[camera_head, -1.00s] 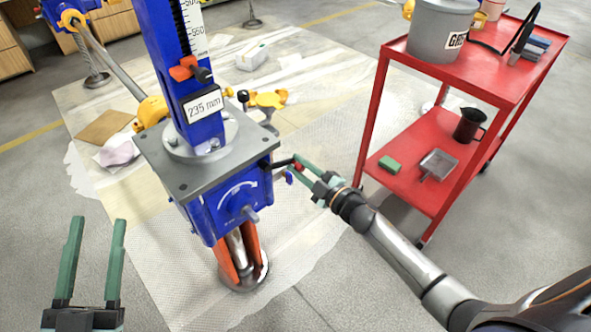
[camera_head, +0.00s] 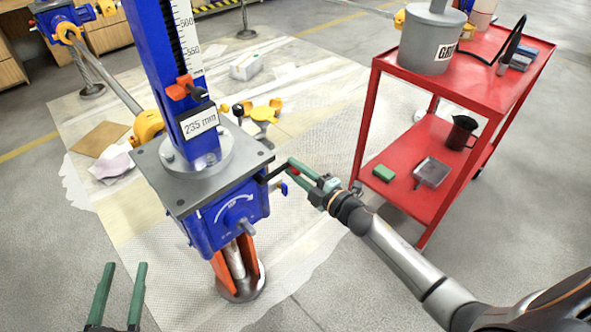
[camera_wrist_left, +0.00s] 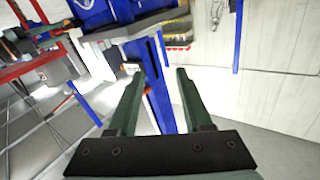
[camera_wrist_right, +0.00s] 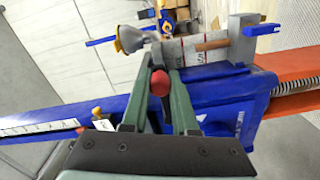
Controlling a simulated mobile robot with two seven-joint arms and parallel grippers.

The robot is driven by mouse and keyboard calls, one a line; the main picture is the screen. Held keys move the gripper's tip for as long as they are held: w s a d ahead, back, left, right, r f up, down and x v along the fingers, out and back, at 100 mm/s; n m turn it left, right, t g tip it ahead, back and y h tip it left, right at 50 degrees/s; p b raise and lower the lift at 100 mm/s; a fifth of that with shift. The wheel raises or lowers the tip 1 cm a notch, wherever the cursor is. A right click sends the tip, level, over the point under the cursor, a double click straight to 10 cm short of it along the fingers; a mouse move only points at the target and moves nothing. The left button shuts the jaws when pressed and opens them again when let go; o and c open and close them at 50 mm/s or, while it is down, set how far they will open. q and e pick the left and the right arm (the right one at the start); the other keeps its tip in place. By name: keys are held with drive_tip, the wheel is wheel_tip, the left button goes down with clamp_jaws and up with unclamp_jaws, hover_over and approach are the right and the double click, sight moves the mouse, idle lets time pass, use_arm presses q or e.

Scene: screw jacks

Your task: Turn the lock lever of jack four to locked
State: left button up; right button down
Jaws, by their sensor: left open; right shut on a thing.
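The jack has a blue column (camera_head: 158,60) with a 235 mm tag, a grey top plate (camera_head: 180,192) and a blue gearbox (camera_head: 212,225) with a white curved arrow. No jack number is readable. A black lever (camera_head: 275,174) with a red knob (camera_head: 294,171) sticks out from its right side. My right gripper (camera_head: 289,172) is shut on this lever at the knob; the red knob also shows between the fingers in the right wrist view (camera_wrist_right: 159,83). My left gripper (camera_head: 124,267) is open and empty at the lower left, apart from the jack.
The floor at front left is clear.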

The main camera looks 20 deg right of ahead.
drive_tip(key=shift+w+d+r, duration=0.1)
drive_tip(key=shift+d+r, duration=0.05)
drive_tip(key=shift+r, duration=0.1)
drive_tip(key=c, duration=0.9)
unclamp_jaws()
drive_tip(key=shift+o, duration=1)
drive_tip(key=shift+f, duration=0.1)
drive_tip(key=shift+s, duration=0.6)
use_arm(q)
wheel_tip(320, 180, down, 10)
drive_tip(key=s+n+g+y+p, duration=0.1)
drive_tip(key=s+g, duration=0.1)
drive_tip(key=g, duration=0.2)
drive_tip(key=shift+s+a+y+p, duration=0.15)
drive_tip(key=shift+s+y+p, duration=0.15)
drive_tip(key=shift+p, duration=0.1)
use_arm(e)
drive_tip(key=v, duration=1.1)
drive_tip(key=shift+s+d, duration=0.15)
drive_tip(key=shift+s, duration=0.1)
